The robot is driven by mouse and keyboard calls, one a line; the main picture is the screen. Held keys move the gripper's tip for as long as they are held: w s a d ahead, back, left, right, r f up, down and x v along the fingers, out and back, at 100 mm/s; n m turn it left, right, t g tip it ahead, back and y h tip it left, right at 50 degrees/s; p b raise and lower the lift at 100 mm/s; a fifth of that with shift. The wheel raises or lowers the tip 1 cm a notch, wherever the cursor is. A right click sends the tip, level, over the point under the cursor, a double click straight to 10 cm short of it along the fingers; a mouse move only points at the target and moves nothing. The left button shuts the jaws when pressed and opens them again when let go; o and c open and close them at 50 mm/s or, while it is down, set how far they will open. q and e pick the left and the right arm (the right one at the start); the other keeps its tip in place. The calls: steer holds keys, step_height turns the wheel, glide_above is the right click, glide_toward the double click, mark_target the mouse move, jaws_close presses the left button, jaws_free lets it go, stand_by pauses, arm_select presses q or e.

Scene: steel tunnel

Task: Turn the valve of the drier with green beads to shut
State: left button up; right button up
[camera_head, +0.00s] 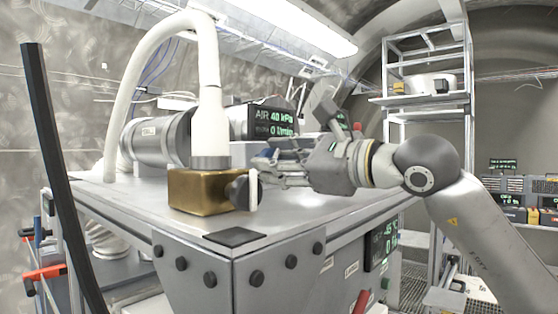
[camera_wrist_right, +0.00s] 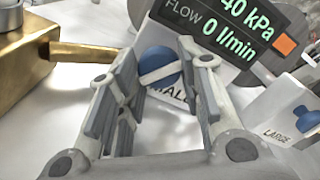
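My right gripper (camera_head: 264,170) reaches in from the right, low over the metal table top. In the right wrist view my right gripper (camera_wrist_right: 158,58) is open, its two fingers apart. A round blue knob with a white bar across it (camera_wrist_right: 158,66) shows between and beyond the fingertips; I cannot tell whether they touch it. The label below it is partly hidden and ends in "ALL". A second blue knob (camera_wrist_right: 306,119), labelled "LARGE", stands to the right. I cannot make out green beads in either view. My left gripper is not in view.
A brass block (camera_head: 198,190) with a white hose (camera_head: 211,115) stands left of the gripper. A display (camera_head: 270,122) behind reads 40 kPa and 0 l/min. A silver cylinder (camera_head: 160,138) lies behind the hose. The front of the table top (camera_head: 300,218) is mostly clear.

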steer(key=c, duration=0.4)
steer(key=shift+o, duration=0.2)
steer(key=shift+f+m+b, duration=0.2)
steer(key=shift+m+b, duration=0.4)
steer(key=shift+b, duration=0.45)
steer(key=m+b, duration=0.4)
steer(key=shift+s+b, duration=0.1)
steer(key=shift+b, duration=0.2)
steer(key=m+b, duration=0.5)
steer(key=m, duration=0.1)
steer(key=shift+r+m, duration=0.1)
steer(key=shift+m, duration=0.2)
steer(key=m+b, duration=0.2)
steer(key=m, duration=0.1)
steer(key=shift+m, duration=0.3)
steer(key=m+b, duration=0.2)
steer(key=m, duration=0.2)
steer(key=shift+r+m+b, duration=0.1)
steer(key=shift+m+b, duration=0.2)
steer(key=shift+b, duration=0.1)
steer(key=m+b, duration=0.1)
steer(key=m, duration=0.2)
steer(key=shift+b, duration=0.4)
steer(key=shift+r+m+b, duration=0.1)
steer(key=shift+m+b, duration=0.7)
steer(key=shift+m, duration=1.3)
